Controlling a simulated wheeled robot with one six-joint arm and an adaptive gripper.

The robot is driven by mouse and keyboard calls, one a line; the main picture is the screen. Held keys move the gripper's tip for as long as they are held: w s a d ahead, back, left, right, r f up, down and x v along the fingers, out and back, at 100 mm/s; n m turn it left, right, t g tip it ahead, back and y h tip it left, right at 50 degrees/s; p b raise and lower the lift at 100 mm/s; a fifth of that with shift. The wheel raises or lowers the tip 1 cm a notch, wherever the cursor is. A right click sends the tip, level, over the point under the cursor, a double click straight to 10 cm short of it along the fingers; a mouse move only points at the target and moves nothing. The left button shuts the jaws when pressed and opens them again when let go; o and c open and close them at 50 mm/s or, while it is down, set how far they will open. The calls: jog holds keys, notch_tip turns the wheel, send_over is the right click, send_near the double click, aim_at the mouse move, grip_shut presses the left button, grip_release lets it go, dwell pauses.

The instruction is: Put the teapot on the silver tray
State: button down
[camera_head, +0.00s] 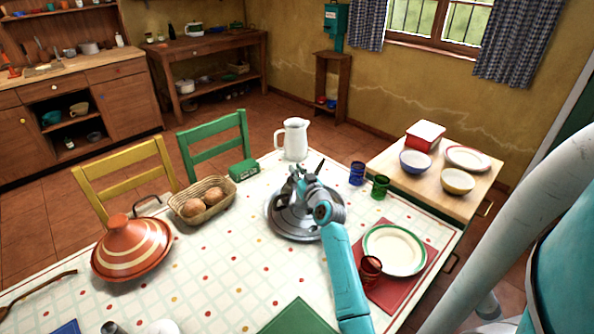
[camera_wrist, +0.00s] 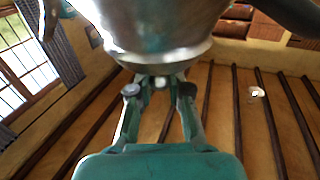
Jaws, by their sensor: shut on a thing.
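The silver tray (camera_head: 284,229) is round and lies on the patterned tablecloth in the middle of the head view. My gripper (camera_head: 306,187) is over the tray, at the end of my teal arm. In the head view the teapot is over or on the tray and mostly merges with my gripper and arm. I cannot tell whether it touches the tray.
A white pitcher (camera_head: 294,139) stands behind the tray. A blue cup (camera_head: 357,174) and a green cup (camera_head: 380,187) stand to its right, with a plate (camera_head: 395,250) nearer. A bread basket (camera_head: 188,210) and a striped tagine (camera_head: 130,249) are at left.

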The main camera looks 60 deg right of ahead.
jog(key=c, duration=1.1)
grip_release()
jog(key=v, duration=1.2)
